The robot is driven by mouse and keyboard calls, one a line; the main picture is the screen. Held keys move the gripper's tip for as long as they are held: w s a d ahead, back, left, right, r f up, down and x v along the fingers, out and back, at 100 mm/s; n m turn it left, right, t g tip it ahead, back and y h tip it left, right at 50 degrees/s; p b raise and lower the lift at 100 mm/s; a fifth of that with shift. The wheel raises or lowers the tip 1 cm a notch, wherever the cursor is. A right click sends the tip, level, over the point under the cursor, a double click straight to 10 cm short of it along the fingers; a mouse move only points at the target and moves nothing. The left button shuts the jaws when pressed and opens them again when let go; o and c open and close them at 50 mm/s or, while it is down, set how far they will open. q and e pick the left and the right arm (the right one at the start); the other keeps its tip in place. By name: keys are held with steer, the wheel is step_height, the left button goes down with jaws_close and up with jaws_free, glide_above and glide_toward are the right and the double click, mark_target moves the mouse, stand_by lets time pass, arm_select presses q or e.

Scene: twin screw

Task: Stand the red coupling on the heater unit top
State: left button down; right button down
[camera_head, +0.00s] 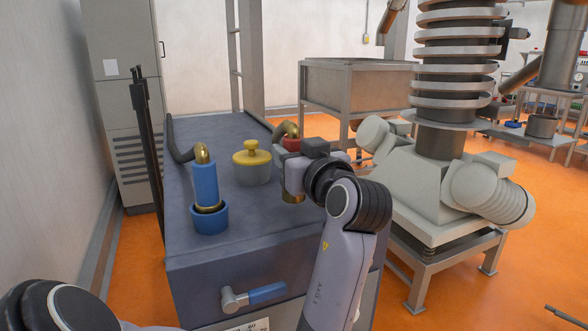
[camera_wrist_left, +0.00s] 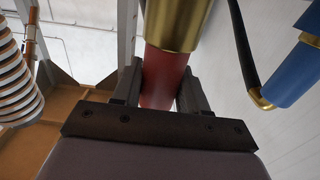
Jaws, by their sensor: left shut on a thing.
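The red coupling (camera_head: 291,143) is upright in the head view, with a brass elbow above and a brass end (camera_head: 292,198) below. My left gripper (camera_head: 293,172) is shut around its body and hides its middle. The left wrist view shows the red body (camera_wrist_left: 163,77) between both fingers, with a wide brass part (camera_wrist_left: 178,22) beyond. The heater unit (camera_head: 225,236) is the dark grey box under it. I cannot tell whether the brass end touches the top or is just above it. My right gripper is not in view.
A blue coupling (camera_head: 206,184) stands in a blue socket (camera_head: 209,219) at the left of the top. A yellow-lidded pot (camera_head: 251,163) stands behind, between the couplings. A blue-handled valve (camera_head: 255,295) sticks out of the front. The ringed column machine (camera_head: 443,130) stands close at right.

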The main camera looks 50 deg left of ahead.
arm_select(q)
step_height(320, 180, down, 2)
steer(key=shift+f, duration=0.2)
steer(key=shift+f, duration=0.15)
steer(key=shift+f+b, duration=0.15)
steer(key=shift+b, duration=0.2)
steer(key=c, duration=0.6)
jaws_free()
